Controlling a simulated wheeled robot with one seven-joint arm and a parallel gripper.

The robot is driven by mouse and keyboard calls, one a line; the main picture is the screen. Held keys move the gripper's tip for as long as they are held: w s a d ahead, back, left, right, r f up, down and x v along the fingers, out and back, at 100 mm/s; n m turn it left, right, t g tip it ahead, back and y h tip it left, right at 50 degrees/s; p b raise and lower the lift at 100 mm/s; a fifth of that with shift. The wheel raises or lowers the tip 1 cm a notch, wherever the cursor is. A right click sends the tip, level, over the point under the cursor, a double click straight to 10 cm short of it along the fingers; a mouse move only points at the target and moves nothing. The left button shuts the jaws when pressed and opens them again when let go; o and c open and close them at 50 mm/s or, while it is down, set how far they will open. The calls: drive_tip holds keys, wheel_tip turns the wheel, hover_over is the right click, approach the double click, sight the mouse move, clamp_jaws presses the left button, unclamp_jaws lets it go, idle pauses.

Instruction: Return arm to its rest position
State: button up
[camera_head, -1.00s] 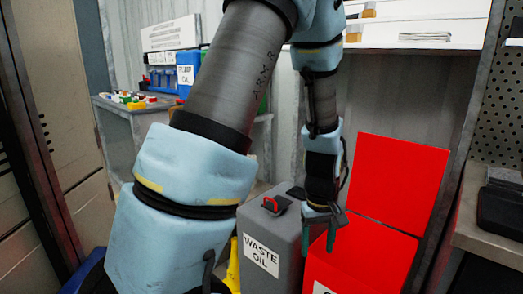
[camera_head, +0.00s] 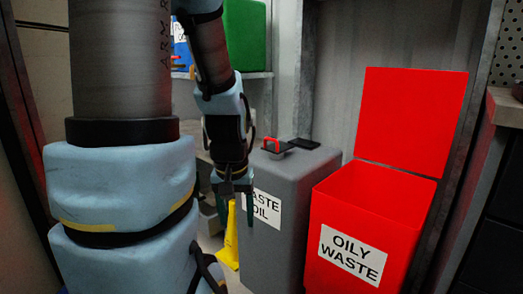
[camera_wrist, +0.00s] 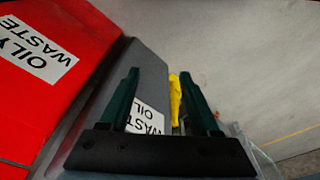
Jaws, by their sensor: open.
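I cannot tell how far the fingers are from the container.
The red oily waste bin (camera_head: 335,215) stands right of the grey container with its lid (camera_head: 412,120) open. A yellow object (camera_head: 231,235) is on the floor left of the container. A green container (camera_head: 245,35) sits on a shelf behind. A bench edge (camera_head: 505,107) is at the right.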

wheel_tip(320, 180, up, 37)
drive_tip(key=a+p, duration=0.1)
drive_tip(key=p, duration=3.6)
drive_tip(key=shift+s, duration=0.2)
